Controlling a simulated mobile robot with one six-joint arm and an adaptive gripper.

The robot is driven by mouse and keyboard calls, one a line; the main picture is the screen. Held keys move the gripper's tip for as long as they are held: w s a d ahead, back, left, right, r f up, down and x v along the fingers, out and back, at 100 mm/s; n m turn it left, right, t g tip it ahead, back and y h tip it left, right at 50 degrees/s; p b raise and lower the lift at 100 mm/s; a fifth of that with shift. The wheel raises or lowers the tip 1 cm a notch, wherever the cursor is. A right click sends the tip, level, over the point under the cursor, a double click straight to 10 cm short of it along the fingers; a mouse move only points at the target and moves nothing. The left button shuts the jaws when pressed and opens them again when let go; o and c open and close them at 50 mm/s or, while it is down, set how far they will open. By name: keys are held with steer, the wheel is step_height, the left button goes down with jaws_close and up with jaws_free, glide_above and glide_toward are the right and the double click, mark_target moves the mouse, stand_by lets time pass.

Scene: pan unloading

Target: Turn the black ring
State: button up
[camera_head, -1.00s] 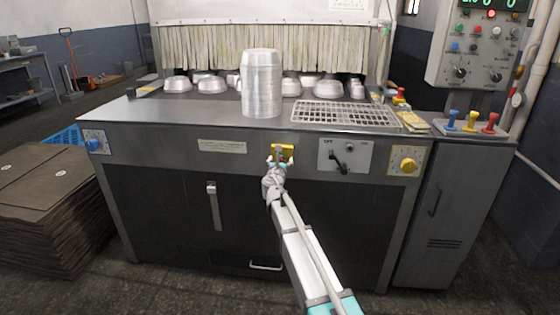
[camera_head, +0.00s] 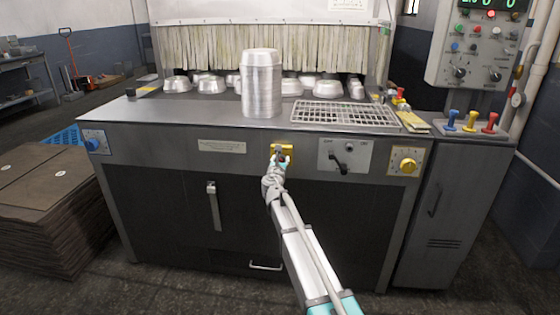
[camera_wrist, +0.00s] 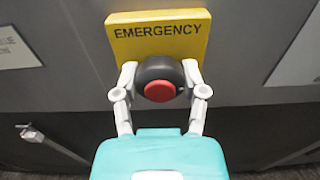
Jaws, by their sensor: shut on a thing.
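The black ring (camera_wrist: 148,68) surrounds a red button (camera_wrist: 159,91) on a yellow plate (camera_wrist: 188,28) marked EMERGENCY in the wrist view. In the head view the yellow plate (camera_head: 289,149) is on the machine's front panel, and my gripper covers most of the ring there. My gripper (camera_wrist: 160,82) is shut on the ring, with one finger at its left side and one at its right. It also shows in the head view (camera_head: 281,160). The ring's lower part is hidden behind the red button.
A stack of metal pans (camera_head: 262,85) stands on the machine top above the plate, with several pans behind it. A metal grate (camera_head: 343,113) lies to the right. A black switch handle (camera_head: 340,163) and a yellow knob (camera_head: 407,165) are right of my gripper.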

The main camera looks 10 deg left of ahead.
steer(key=shift+m, duration=0.4)
steer(key=m, duration=0.7)
steer(key=shift+m, duration=0.3)
steer(key=o, duration=1.2)
steer(key=shift+c, duration=0.2)
steer(key=shift+s, duration=0.1)
steer(key=s, duration=1.2)
steer(key=shift+a, duration=0.2)
